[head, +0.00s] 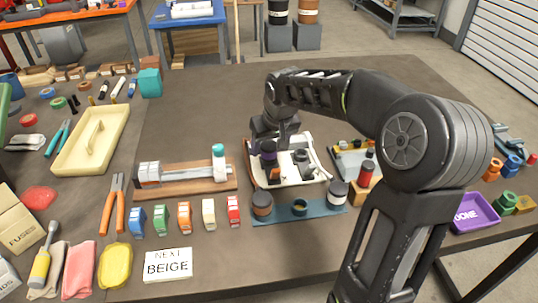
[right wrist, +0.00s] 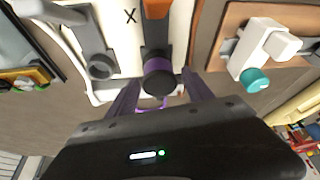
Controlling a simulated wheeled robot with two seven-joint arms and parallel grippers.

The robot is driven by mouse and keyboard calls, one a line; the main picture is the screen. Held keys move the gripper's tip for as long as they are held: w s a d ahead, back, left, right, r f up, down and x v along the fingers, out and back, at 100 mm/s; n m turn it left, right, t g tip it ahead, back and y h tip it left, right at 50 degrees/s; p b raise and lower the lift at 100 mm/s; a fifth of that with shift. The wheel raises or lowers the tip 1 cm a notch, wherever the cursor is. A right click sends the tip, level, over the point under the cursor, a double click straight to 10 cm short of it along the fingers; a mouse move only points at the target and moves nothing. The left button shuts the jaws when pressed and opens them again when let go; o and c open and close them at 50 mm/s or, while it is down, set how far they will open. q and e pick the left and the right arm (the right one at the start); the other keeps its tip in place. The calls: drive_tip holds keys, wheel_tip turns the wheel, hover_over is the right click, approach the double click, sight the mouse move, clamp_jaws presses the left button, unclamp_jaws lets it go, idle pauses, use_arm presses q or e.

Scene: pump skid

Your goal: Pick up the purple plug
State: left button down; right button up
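The purple plug (right wrist: 158,76), a dark round-ended piece with a purple band, is on the cream tray (head: 322,167); it also shows in the head view (head: 268,148), partly hidden by my right gripper (head: 270,134). In the right wrist view the two fingers of my right gripper (right wrist: 160,85) stand on either side of the plug, with gaps visible between them and it. The right gripper looks open. An orange part (right wrist: 157,8) lies in line with the plug. My left gripper is not in view.
A grey vise on a wooden board (head: 185,188) stands left of the cream tray. A teal mat (head: 285,214) with round jars is in front. A purple tray marked DONE (head: 476,212) lies at the right. A "NEXT BEIGE" card (head: 168,265) lies at the front.

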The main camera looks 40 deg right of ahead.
sight(269, 144)
clamp_jaws()
idle(0.4)
drive_tip(key=shift+r, duration=0.15)
wheel_tip(269, 144, up, 10)
drive_tip(key=shift+f+p, duration=0.1)
drive_tip(key=shift+p, duration=0.25)
idle(0.7)
